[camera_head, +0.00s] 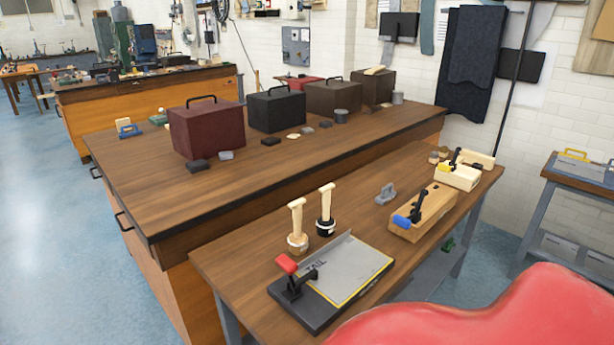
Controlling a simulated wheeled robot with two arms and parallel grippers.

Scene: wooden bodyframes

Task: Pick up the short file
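Two upright tools with pale wooden handles, one on the left (297,217) and one on the right (326,202), stand in small round holders on the near wooden bench (235,270). They may be files, but their lower parts are hidden in the holders. I cannot tell which one is the short file. The right one has a black collar below its handle. Neither of my grippers is in view.
A dark clamp board (347,268) with a red-handled lever lies in front of the tools. A wooden block with a blue-handled clamp (423,213) is right of them. A large red curved shape (500,312) fills the lower right. Several boxes stand on the longer bench (140,185) behind.

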